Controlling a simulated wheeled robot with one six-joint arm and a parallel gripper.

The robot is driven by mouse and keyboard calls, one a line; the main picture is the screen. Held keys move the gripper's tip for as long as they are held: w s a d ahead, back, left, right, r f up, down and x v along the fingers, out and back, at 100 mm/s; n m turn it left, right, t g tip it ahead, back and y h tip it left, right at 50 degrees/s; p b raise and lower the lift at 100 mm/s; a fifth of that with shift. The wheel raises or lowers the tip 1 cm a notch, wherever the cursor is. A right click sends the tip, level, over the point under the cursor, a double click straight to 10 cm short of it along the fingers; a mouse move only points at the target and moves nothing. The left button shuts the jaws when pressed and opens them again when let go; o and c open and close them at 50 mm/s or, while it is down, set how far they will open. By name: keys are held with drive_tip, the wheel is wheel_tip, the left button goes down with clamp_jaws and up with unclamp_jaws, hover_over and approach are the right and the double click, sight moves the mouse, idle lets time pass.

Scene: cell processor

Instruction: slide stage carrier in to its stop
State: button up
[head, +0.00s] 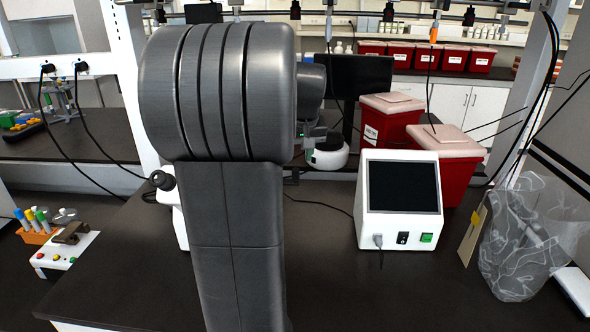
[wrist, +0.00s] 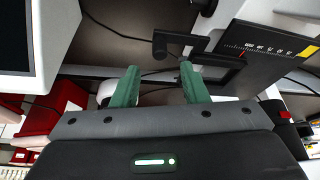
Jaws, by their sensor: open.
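In the wrist view my gripper (wrist: 157,76) is open, with its two green fingers apart and nothing held between them. A black bracket with a short upright post (wrist: 160,45) lies just beyond the fingertips; it appears to be the stage carrier. Its arm reaches right to a dark plate (wrist: 262,42) with a white scale and a red mark. I cannot tell whether the fingers touch the bracket, or how far it is from its stop. In the head view my own arm hides this area, and the carrier cannot be made out.
A white box with a dark screen (head: 402,188) stands on the dark bench (head: 345,290). Red bins (head: 455,165) stand behind it and a clear bag (head: 520,240) is at right. A tube rack (head: 40,232) is at left. Cables cross the bench.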

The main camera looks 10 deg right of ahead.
sight(296, 169)
drive_tip(key=x, duration=0.7)
drive_tip(key=shift+w+f+p, duration=0.15)
drive_tip(key=shift+f+p, duration=0.1)
drive_tip(key=shift+p, duration=0.1)
clamp_jaws()
